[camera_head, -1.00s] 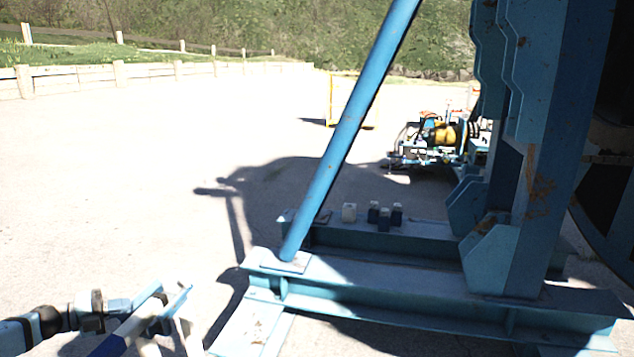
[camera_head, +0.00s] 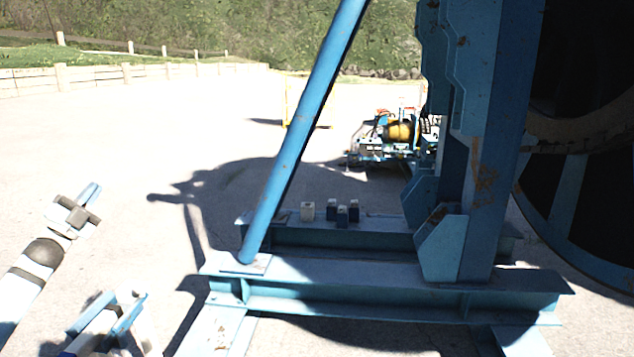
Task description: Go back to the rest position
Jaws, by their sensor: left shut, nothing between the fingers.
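My left gripper (camera_head: 90,194) is in the left part of the head view, at the end of a white arm with dark joints. Its light-blue fingers are together, with nothing seen between them. It shows over the pale ground, to the left of the slanted blue pole and apart from it in the picture.
A blue-and-white object (camera_head: 122,322) shows at the lower left, below my gripper. The slanted blue pole (camera_head: 305,130) stands on a blue steel base (camera_head: 380,275). Small blocks (camera_head: 307,211) sit on the rear beam. Machinery (camera_head: 398,132) stands behind. The left ground is open.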

